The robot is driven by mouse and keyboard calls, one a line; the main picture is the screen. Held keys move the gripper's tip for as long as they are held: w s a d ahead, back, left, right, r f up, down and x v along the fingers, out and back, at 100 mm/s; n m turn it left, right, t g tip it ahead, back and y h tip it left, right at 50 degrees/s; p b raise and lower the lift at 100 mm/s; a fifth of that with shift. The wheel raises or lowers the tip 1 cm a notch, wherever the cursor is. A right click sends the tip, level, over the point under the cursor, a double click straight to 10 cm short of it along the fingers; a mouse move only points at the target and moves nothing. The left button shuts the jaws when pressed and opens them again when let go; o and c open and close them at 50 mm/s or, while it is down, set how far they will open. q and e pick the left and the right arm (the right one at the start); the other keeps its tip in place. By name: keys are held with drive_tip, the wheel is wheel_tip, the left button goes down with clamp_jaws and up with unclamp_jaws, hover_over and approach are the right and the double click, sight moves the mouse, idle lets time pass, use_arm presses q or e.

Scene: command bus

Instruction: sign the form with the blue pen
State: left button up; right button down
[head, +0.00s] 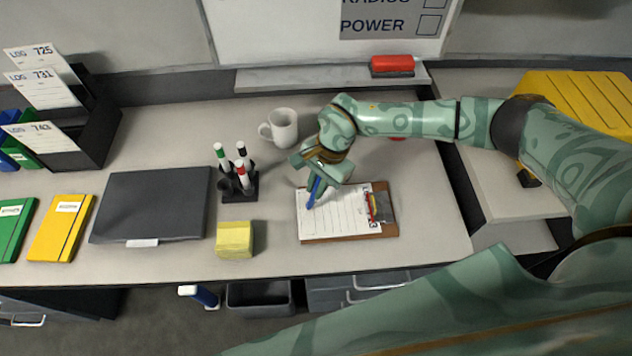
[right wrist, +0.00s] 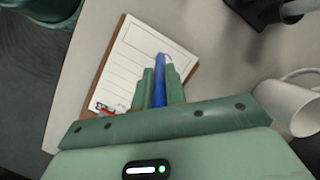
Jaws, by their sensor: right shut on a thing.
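The form is a white lined sheet (head: 338,215) on a brown clipboard (head: 388,228) at the front right of the desk. My right gripper (head: 316,180) is shut on the blue pen (head: 313,192) and holds it over the left part of the form, tip pointing down. In the right wrist view the blue pen (right wrist: 159,80) stands between the two green fingers, over the lined sheet (right wrist: 130,60). I cannot tell whether the tip touches the paper. A red item (head: 371,207) lies at the clip end of the clipboard. My left gripper does not show.
A black pen holder (head: 239,190) with several markers stands left of the clipboard, a white mug (head: 283,127) behind it. A yellow note block (head: 235,239) and a dark closed laptop (head: 151,204) lie further left. The desk's front edge runs just below the clipboard.

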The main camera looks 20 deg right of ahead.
drive_tip(key=shift+s+a+p, duration=0.4)
drive_tip(key=shift+s+a, duration=0.05)
drive_tip(key=shift+s, duration=0.1)
idle(0.9)
drive_tip(key=shift+s+d+p, duration=0.1)
drive_tip(key=shift+s+p, duration=0.5)
drive_tip(key=shift+s, duration=0.05)
idle(0.5)
drive_tip(key=shift+s+a+p, duration=0.4)
drive_tip(key=shift+s, duration=0.1)
idle(1.0)
drive_tip(key=shift+r+p, duration=1.95)
drive_tip(key=shift+r, duration=0.55)
